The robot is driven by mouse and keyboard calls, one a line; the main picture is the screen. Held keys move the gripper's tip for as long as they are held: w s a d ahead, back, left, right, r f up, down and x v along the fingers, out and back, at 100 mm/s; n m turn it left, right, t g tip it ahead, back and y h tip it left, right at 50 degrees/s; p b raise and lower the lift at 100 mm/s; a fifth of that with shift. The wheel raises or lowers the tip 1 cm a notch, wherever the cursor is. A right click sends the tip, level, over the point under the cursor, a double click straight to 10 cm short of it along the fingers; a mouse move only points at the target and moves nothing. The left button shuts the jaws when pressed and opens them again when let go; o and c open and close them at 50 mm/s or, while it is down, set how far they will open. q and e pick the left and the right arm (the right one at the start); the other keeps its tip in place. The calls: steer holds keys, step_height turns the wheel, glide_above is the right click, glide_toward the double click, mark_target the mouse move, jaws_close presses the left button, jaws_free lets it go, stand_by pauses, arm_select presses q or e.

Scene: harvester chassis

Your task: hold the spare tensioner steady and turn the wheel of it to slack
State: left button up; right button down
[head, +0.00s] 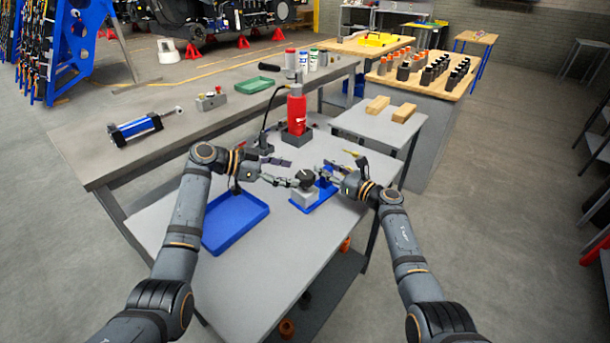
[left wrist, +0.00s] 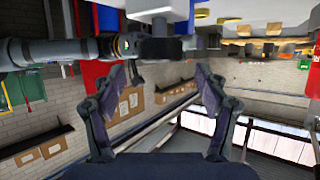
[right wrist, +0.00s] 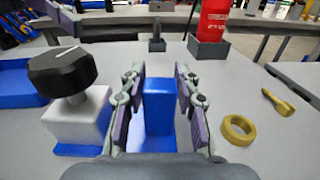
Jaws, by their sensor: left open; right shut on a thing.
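The spare tensioner stands on the grey table, with a blue base (head: 322,200), a pale block (head: 303,195) and a blue upright post (right wrist: 159,106). A black wheel (right wrist: 62,70) with a white line on its top sits on the pale block. My right gripper (right wrist: 158,85) is shut on the blue post, one finger on each side. My left gripper (head: 289,181) is open beside the wheel on its left. In the left wrist view, which is upside down, the dark wheel (left wrist: 160,47) lies beyond the open fingers; contact cannot be told.
A blue tray (head: 235,222) lies left of the tensioner. A red bottle (head: 296,110) stands in a grey holder behind it. A brass ring (right wrist: 238,129) and a small brass piece (right wrist: 278,102) lie right of the post. The table's front is clear.

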mark_target(302, 175)
arm_select(q)
steer(key=x, duration=0.5)
steer(key=shift+w+d+f, duration=0.1)
steer(key=shift+d, duration=0.15)
steer(key=shift+c, duration=0.4)
steer(key=c, duration=1.1)
steer(key=shift+f+n+t, duration=0.1)
steer(key=shift+n+t, duration=0.3)
steer(key=shift+t, duration=0.1)
steer(key=shift+n+t+y, duration=0.8)
steer(key=shift+n+t, duration=0.3)
